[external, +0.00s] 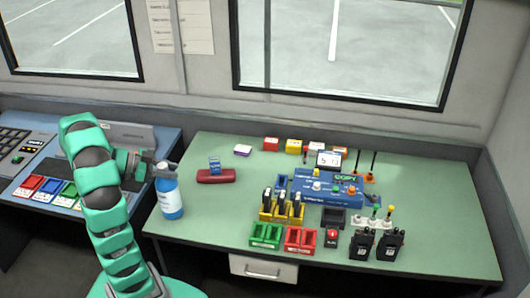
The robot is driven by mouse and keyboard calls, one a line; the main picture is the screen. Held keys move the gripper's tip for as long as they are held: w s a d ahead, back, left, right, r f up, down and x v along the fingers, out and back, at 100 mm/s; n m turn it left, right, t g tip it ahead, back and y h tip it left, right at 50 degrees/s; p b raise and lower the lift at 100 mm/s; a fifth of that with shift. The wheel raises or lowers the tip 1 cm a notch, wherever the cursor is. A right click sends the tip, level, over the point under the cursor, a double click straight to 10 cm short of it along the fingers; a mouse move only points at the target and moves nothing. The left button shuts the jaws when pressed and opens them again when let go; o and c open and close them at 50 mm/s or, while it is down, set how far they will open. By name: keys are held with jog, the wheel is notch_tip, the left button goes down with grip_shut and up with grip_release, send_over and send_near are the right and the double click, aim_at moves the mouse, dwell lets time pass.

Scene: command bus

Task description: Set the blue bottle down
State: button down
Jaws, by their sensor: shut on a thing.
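The blue bottle (171,198) has a grey top and a pale label, and is upright over the left part of the green table (215,225). My gripper (150,172) reaches it from the left, near its upper part, and is shut on it. The fingertips are small and partly hidden in this view. I cannot tell whether the bottle's base touches the table or hangs just above it.
A red case (216,176) lies right of the bottle. Yellow (281,211), green (265,234) and red (300,238) holders, a blue console (328,188) and black radios (375,244) fill the middle and right. Bare table lies between bottle and holders. A control desk (45,165) stands left.

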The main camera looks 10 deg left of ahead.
jog(key=c, duration=1)
grip_release()
jog(key=p+v, duration=0.2)
jog(key=v, duration=1)
